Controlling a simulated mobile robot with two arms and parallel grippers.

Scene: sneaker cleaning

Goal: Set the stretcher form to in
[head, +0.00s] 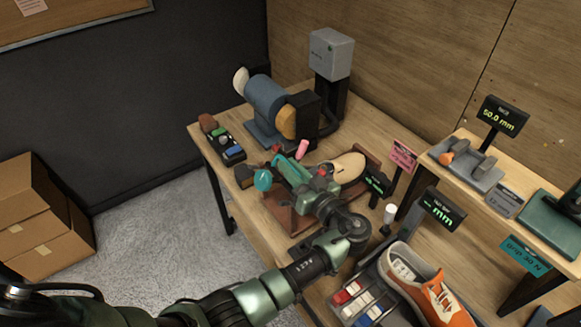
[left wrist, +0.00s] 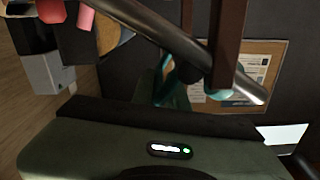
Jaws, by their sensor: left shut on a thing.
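The stretcher form (head: 347,166) is a pale wooden shoe-shaped piece on a brown wooden stand (head: 275,211). A teal round knob (head: 263,181) shows at the stand's left end. My left gripper (head: 285,171) reaches over the stand and is shut at the stretcher's handle, close to the knob. The fingers hide much of the handle. In the left wrist view, a metal rod (left wrist: 180,38) crosses diagonally, with teal parts (left wrist: 225,95) near its end. The exact contact is hard to make out. My right gripper is not in view.
A blue motor machine (head: 266,103) stands behind the stretcher. A dark tray of small items (head: 222,140) lies left of it. An orange sneaker (head: 425,290) is at the front right. A raised shelf (head: 460,207) with displays borders the right side.

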